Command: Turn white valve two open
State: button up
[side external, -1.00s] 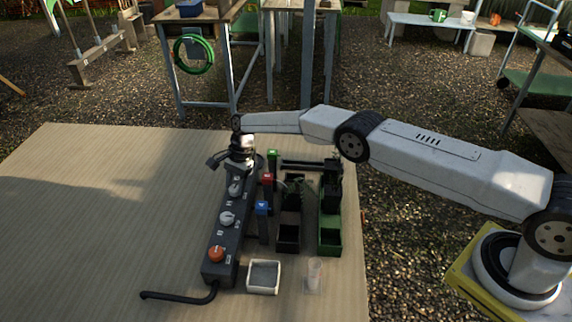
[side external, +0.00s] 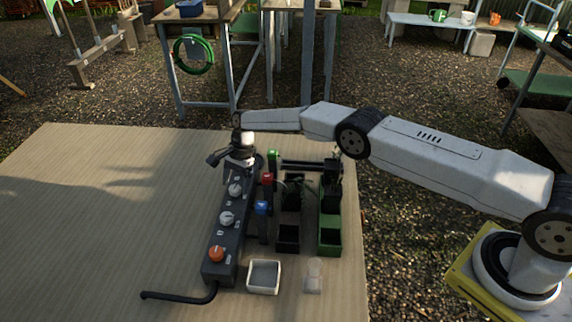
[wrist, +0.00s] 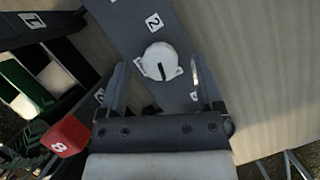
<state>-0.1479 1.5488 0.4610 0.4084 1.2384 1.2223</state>
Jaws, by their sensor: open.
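White valve two (wrist: 160,62) is a round white knob with a dark pointer line, beside a label "2" (wrist: 154,22) on the dark valve panel (wrist: 130,30). In the wrist view the knob lies between the tips of my open gripper (wrist: 158,70), with a gap on each side; no contact shows. In the side view my gripper (side external: 236,160) is over the far end of the long panel (side external: 219,270) and hides what is beneath it. Two other white knobs (side external: 235,189) (side external: 227,218) and an orange knob (side external: 216,254) are nearer on the panel.
Right of the panel stand posts with red (side external: 267,179), blue (side external: 262,208) and green (side external: 273,155) tops. A white tray (side external: 264,290) lies in front. The table's left side is clear.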

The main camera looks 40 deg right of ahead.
jog(key=v, duration=0.7)
dwell(0.6)
jog(key=shift+s+a+m+t, duration=0.1)
jog(key=shift+s+m+t, duration=0.4)
jog(key=shift+m, duration=1)
jog(key=shift+s+m+t, duration=0.4)
jog(key=shift+m+t, duration=0.25)
jog(key=shift+m, duration=0.85)
jog(key=shift+s+a+m+t, duration=0.1)
jog(key=shift+s+m+t, duration=0.4)
jog(key=shift+m, duration=1)
jog(key=shift+w, duration=0.1)
jog(key=shift+x, duration=3.85)
